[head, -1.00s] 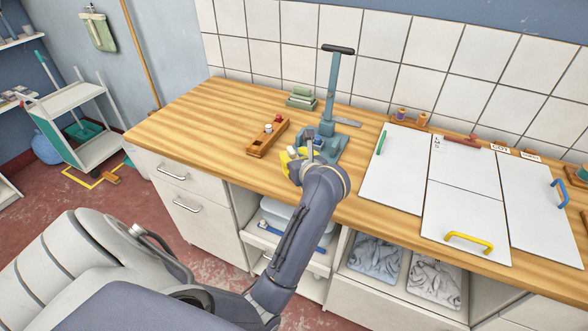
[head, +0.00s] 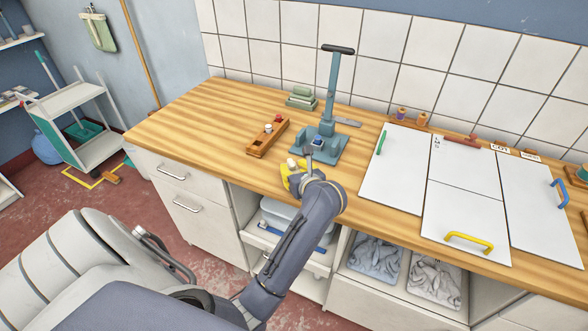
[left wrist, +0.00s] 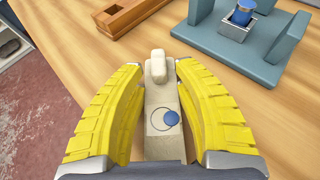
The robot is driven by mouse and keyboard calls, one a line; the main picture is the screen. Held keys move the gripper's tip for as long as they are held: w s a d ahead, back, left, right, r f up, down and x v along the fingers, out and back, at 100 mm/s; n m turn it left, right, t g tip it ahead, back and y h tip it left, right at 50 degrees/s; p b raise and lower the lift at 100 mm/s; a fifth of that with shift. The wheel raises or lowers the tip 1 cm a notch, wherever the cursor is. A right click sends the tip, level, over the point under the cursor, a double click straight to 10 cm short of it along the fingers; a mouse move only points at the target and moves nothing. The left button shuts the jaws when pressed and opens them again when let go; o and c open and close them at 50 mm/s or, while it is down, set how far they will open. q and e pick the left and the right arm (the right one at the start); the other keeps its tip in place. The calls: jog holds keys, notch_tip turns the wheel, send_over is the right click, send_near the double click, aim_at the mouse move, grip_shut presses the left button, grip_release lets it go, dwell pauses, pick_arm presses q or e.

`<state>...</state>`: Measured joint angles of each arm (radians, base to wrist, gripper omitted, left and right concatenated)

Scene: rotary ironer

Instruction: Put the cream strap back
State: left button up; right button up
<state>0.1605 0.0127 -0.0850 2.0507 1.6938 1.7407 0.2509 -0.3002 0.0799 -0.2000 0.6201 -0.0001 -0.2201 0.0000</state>
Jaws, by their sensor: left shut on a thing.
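My left gripper (head: 292,179) has yellow fingers and is shut on the cream strap (left wrist: 163,125). The strap is a beige piece with a rounded knob at its far end and a blue disc beside a dark ring outline on its face. Its pale end (head: 292,163) shows beyond the fingers in the head view. The gripper is near the counter's front edge, in front of the blue-grey press (head: 318,148) and apart from it. I cannot tell how high the strap is above the counter. My right gripper is not in view.
An orange-brown wooden tray (head: 258,148) with a red and a white knob lies left of the press. Green blocks (head: 301,97) stand behind it. White boards (head: 398,180) cover the right of the wooden counter (head: 190,115). The counter's left part is clear.

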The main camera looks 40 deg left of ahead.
pick_arm(q)
jog(key=shift+f, duration=0.55)
jog(key=o, duration=1)
jog(key=shift+s+f, duration=0.1)
jog(key=shift+f, duration=0.1)
jog(key=shift+d, duration=0.1)
jog(key=shift+d+r, duration=0.1)
jog(key=shift+r, duration=0.5)
jog(key=shift+r+v, duration=0.15)
jog(key=shift+v, duration=1.7)
jog(key=shift+r+v, duration=0.15)
jog(key=shift+v, duration=1.7)
